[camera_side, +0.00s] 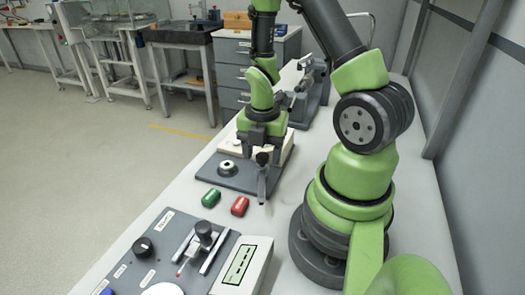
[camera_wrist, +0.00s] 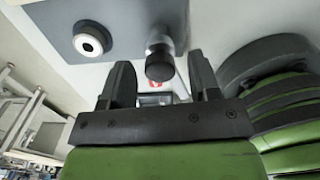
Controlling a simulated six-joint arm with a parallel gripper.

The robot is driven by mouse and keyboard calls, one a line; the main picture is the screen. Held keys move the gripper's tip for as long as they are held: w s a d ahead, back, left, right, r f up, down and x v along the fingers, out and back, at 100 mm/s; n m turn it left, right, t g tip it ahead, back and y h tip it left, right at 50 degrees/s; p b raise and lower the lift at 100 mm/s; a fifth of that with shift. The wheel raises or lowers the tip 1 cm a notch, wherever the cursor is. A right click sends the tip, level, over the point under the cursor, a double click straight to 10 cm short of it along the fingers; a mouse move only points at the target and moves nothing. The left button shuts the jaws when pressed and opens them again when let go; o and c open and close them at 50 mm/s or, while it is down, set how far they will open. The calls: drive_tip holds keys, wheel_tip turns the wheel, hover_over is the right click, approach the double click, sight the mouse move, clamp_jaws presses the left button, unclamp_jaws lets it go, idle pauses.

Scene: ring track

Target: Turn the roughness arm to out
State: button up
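A grey arm with a black knob, which I take for the roughness arm (camera_side: 262,183), sticks out from the near right end of a dark grey base plate (camera_side: 240,178) in the side view. Its black knob (camera_wrist: 160,62) shows in the wrist view, between and a little beyond my two dark fingers. My gripper (camera_side: 263,143) points down just above the knob; in the wrist view my gripper (camera_wrist: 160,80) has its fingers apart, with a gap on each side of the knob. I cannot tell whether any finger touches it. No out mark is readable.
A round metal ring piece (camera_side: 228,168) stands on the same plate, left of the knob. A control panel (camera_side: 190,255) with knobs and a slider is at the front.

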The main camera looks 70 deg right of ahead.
wheel_tip(320, 180, up, 9)
drive_tip(key=shift+r, duration=0.5)
idle(0.5)
